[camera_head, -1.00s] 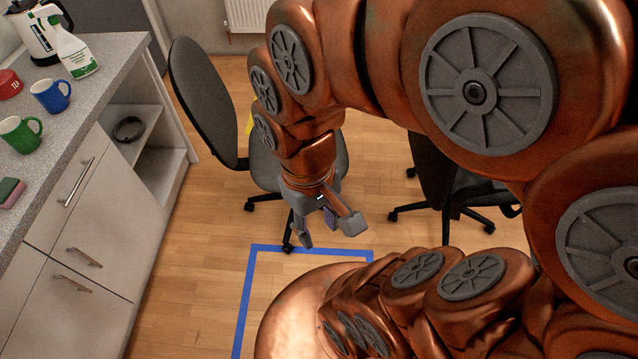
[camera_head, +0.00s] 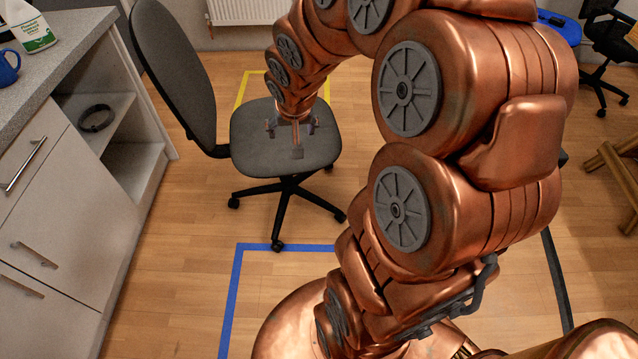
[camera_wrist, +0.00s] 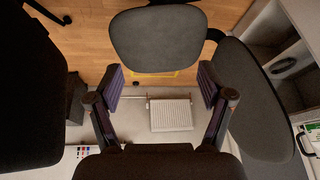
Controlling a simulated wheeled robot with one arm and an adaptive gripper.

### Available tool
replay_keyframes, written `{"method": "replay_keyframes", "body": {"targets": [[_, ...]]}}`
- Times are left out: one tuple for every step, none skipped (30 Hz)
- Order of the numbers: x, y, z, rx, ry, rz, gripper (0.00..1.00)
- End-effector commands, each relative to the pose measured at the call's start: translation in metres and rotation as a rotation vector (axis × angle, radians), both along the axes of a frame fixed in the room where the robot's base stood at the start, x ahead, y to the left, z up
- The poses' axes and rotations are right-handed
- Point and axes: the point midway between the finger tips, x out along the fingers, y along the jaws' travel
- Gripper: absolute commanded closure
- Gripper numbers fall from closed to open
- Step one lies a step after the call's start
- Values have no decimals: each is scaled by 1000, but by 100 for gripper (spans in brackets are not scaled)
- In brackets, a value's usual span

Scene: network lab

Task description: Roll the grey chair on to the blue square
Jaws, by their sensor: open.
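The grey chair (camera_head: 262,140) stands on the wood floor between the counter and my arm, its tall backrest (camera_head: 172,72) to the left. Its wheeled base has one foot close to the far edge of the blue square. The blue square (camera_head: 233,290) is a taped outline in front of the chair; my body and arm hide much of it. My gripper (camera_head: 292,132) appears over the chair seat with its fingers apart. In the wrist view, the open gripper (camera_wrist: 160,88) has nothing between its fingers; the chair seat (camera_wrist: 158,38) and backrest (camera_wrist: 262,105) lie beyond. I cannot tell whether it touches the seat.
A grey counter (camera_head: 75,52) with drawers and an open shelf runs along the left, near the backrest. A yellow taped outline (camera_head: 240,92) lies behind the chair, below a radiator (camera_head: 250,10). A black chair (camera_head: 606,40) and wooden legs (camera_head: 612,170) are at right.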

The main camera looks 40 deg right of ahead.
Motion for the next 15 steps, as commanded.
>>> {"method": "replay_keyframes", "body": {"targets": [[12, -10, -34, 14, -30, -28, 20], [20, -16, -42, 21, -58, -40, 20], [30, -23, -54, 33, -90, -60, 20], [38, -28, -63, 44, -117, -73, 20], [45, -33, -73, 55, -142, -87, 20], [54, -40, -86, 71, -173, -106, 20], [62, -44, -94, 83, -201, -117, 20], [68, -50, -103, 96, -225, -131, 20], [76, -56, -115, 115, -257, -147, 20], [83, -61, -125, 130, -282, -159, 20], [88, -66, -135, 147, -303, -173, 20], [96, -71, -146, 171, -340, -188, 20], [101, -76, -155, 188, -363, -200, 20], [105, -80, -165, 207, -385, -211, 20], [112, -86, -177, 234, -417, -227, 20]]}}
